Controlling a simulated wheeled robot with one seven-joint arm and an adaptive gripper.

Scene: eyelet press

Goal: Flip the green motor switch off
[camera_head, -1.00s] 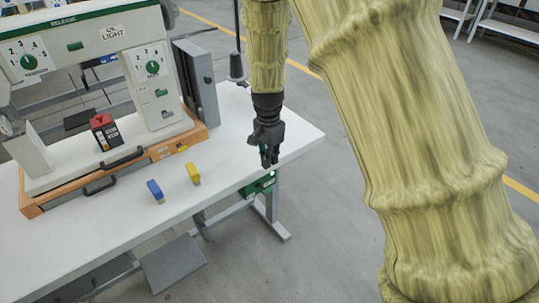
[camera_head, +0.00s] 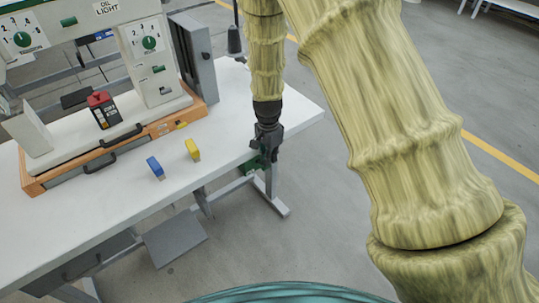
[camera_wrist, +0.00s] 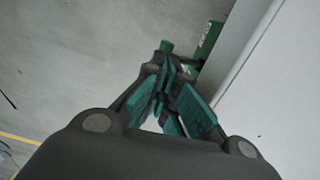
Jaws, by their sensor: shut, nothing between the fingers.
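The green motor switch box (camera_head: 250,167) hangs under the front edge of the white table, at its right end. My gripper (camera_head: 269,158) points down just outside that edge and hides part of the box in the head view. In the wrist view the box (camera_wrist: 207,40) shows beside the table edge, beyond the fingers. My gripper (camera_wrist: 165,60) is shut and empty there, its tips close to the box. A small green knob-like part (camera_wrist: 166,46) shows at the tips. I cannot tell whether the fingers touch it, nor the switch's position.
The white table (camera_head: 120,225) carries the eyelet press (camera_head: 150,65) on an orange base. A blue block (camera_head: 155,167) and a yellow block (camera_head: 192,149) stand near the table's front. A table leg (camera_head: 271,190) is below the switch. Open floor lies to the right.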

